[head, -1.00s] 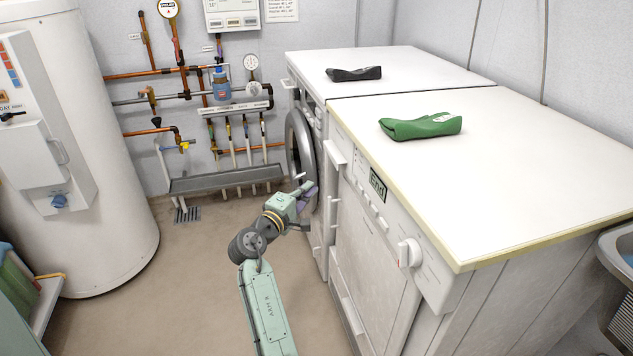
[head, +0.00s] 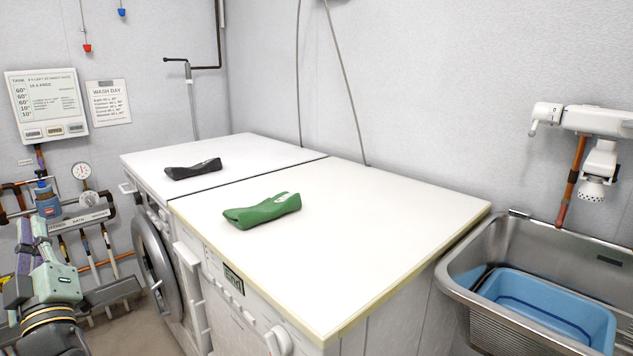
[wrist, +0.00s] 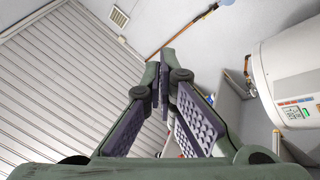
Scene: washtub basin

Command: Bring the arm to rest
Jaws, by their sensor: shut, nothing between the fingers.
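My gripper (head: 36,228) is at the left edge of the head view, in front of the pipes on the back wall. Its purple-padded fingers point upward, left of the white machines. In the wrist view the fingers (wrist: 163,82) meet near their tips, with nothing held between them. Only the end of my arm shows, at the lower left of the head view.
A green object (head: 262,211) and a dark grey one (head: 193,169) lie on the white machine tops (head: 370,225). The round washer door (head: 156,262) is right of my gripper. A steel sink (head: 452,283) holding a blue basin (head: 545,312) is at right.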

